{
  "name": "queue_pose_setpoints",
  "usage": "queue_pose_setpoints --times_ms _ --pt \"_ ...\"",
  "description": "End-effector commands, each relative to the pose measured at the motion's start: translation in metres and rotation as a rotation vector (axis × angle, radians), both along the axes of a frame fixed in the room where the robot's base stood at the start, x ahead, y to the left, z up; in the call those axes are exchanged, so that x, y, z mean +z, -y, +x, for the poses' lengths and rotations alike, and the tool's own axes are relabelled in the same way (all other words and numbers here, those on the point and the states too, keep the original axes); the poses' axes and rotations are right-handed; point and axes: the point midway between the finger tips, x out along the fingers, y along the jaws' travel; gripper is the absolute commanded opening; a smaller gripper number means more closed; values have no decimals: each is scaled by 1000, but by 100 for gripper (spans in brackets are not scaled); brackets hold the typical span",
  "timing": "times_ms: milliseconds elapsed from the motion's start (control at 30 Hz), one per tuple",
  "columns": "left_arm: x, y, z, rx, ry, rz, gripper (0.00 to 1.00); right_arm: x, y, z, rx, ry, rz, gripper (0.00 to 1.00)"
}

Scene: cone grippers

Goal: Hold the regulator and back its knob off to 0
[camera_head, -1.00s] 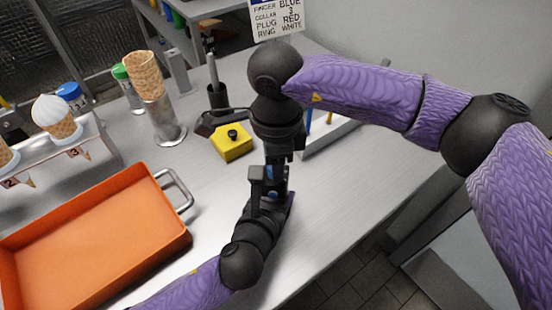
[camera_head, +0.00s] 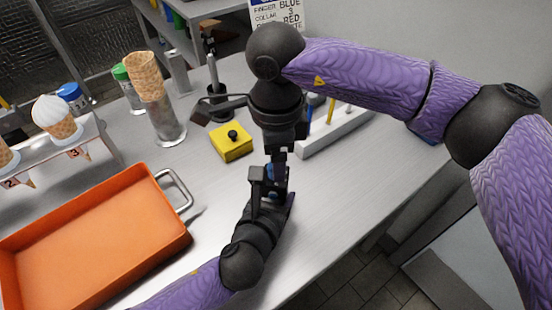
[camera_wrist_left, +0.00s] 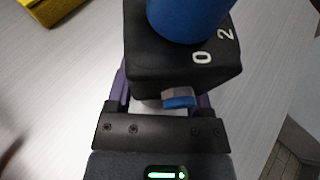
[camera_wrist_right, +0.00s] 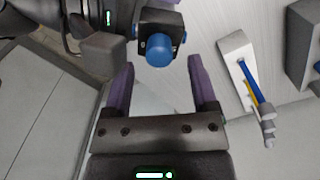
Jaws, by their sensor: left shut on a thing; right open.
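The regulator is a black block (camera_wrist_left: 180,65) with a round blue knob (camera_wrist_left: 192,15) on top. White marks 0 and 2 show beside the knob; which mark it is set to cannot be told. My left gripper (camera_head: 268,183) is shut on the block, above the table. A small blue and grey piece (camera_wrist_left: 180,99) sticks out from the block's near side. My right gripper (camera_wrist_right: 163,85) is open and empty above the regulator. In the right wrist view the knob (camera_wrist_right: 159,50) lies beyond its fingertips, apart from them. In the head view the regulator is mostly hidden.
An orange tray (camera_head: 183,233) stands left of my left arm. A yellow block (camera_head: 232,151) with a black knob and a white rack (camera_head: 340,130) with coloured rods are behind. Cones and a metal cup (camera_head: 165,120) stand at the back left. The table's right side is clear.

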Motion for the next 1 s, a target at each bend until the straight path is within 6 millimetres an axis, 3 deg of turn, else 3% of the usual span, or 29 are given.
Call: queue_pose_setpoints --times_ms 200,400,767,867,1000 --pt "0 0 0 1 0 0 0 62 -1 1 0 5 1 74" --pt "0 0 0 1 0 0 0 94 0 1 2 3 0 74" --pt "0 0 0 1 0 0 0 98 0 1 23 0 0 74" --pt "0 0 0 1 0 0 0 97 0 1 203 2 3 74" --pt "0 0 0 1 0 0 0 97 0 0 658 7 9 74"
